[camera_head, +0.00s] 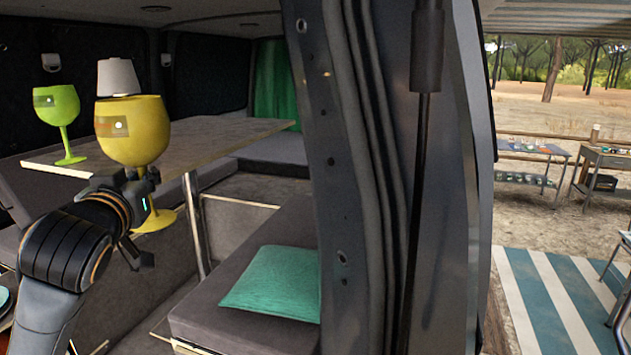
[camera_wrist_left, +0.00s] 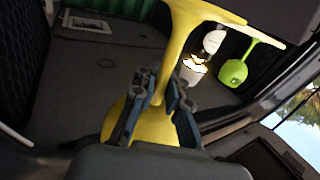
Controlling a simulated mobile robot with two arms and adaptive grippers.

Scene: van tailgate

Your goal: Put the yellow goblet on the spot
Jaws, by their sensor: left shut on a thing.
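The yellow goblet (camera_head: 134,140) is held upright in the air, in front of the near edge of the wooden table in the head view. My left gripper (camera_head: 148,203) is shut around its stem, below the bowl. The left wrist view shows the goblet's stem (camera_wrist_left: 169,62) between the two fingers (camera_wrist_left: 160,103), with the bowl at the bottom of the picture and the foot at the top. I cannot make out a marked spot in either view. My right gripper is out of view.
A green goblet (camera_head: 59,110) stands at the left end of the wooden table (camera_head: 215,138). A whitish lamp-like thing (camera_head: 118,76) shows behind the yellow bowl. The table's right part looks clear. A bench with a green cushion (camera_head: 273,284) and the van's door pillar (camera_head: 350,190) are to the right.

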